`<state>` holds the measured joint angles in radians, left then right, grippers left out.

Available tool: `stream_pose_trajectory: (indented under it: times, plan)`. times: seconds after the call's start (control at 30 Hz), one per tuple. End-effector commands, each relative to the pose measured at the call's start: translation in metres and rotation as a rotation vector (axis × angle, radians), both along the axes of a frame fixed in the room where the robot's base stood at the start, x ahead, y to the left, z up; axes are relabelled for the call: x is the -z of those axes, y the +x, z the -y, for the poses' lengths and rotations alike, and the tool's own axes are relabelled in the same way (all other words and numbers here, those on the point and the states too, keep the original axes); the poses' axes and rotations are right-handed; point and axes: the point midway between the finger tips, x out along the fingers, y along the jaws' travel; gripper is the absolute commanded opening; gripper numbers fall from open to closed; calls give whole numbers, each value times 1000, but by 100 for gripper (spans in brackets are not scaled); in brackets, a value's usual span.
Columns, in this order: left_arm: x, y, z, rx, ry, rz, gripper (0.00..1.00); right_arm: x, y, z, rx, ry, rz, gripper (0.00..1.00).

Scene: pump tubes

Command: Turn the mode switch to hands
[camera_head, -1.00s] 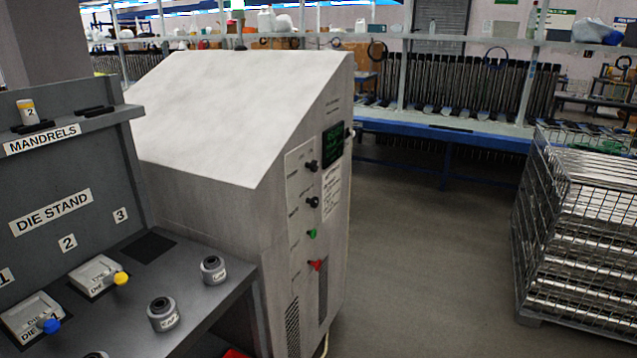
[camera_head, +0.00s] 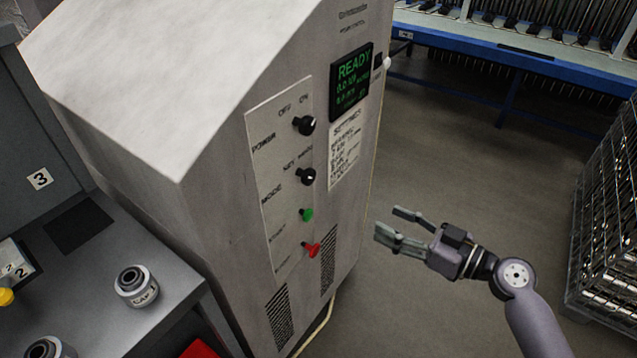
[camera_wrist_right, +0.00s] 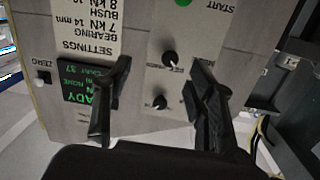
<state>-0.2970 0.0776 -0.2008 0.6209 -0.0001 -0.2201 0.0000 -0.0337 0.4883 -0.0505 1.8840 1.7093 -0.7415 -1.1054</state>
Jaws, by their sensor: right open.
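The mode switch (camera_head: 307,176) is a black knob with a pale mark, on the white panel of the grey cabinet. Its label reads "MODE" with "SET" and another word above it. It also shows in the right wrist view (camera_wrist_right: 170,58), where the picture is turned over. The similar power knob (camera_head: 305,125) sits above it. My right gripper (camera_head: 387,225) is open and empty, to the right of the cabinet front and apart from the knobs. In the right wrist view its two fingers (camera_wrist_right: 160,88) point at the panel. My left gripper is not in view.
A green button (camera_head: 306,214) and a red button (camera_head: 311,249) sit below the switch. A screen (camera_head: 350,81) reads "READY". A die stand bench with a grey die (camera_head: 136,286) is at left. A wire cage (camera_head: 610,215) stands at right. Floor between is clear.

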Motion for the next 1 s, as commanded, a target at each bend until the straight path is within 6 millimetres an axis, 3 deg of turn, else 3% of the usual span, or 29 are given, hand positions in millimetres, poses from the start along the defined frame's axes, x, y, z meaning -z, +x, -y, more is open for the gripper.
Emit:
stream_pose_trajectory:
  times: [0.03,0.1,0.2,1.0]
  plan:
    - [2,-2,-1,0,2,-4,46,-17,-5,-5,-30,9,39,52]
    - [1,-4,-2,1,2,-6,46,-31,-10,-10,-57,18,74,52]
    - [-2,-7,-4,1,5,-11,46,-40,-9,-17,-70,26,89,52]
    - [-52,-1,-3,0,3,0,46,-39,82,-140,-65,27,85,52]
